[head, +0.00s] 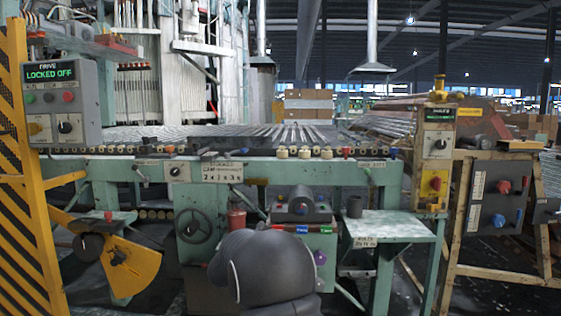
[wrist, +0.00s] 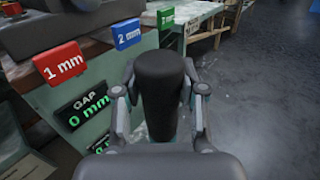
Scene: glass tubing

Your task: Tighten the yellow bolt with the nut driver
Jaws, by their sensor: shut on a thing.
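In the wrist view my gripper (wrist: 160,92) is shut on an upright black handle (wrist: 160,70), which looks like the nut driver's. The handle's lower end and any shaft are hidden behind my gripper. In the head view the dark grey bulk of my own arm fills the lower middle, and neither the held tool nor the fingertips show. I cannot make out a bolt that is clearly the yellow one in either view.
A gap display (wrist: 88,108) reads 0 mm below red (wrist: 60,65) and blue (wrist: 126,34) tags. A green side table (head: 395,226) with a dark cup (head: 354,206) stands right of my arm. A handwheel (head: 192,226) and a yellow quadrant (head: 135,270) are left. Floor is open at the wrist view's right.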

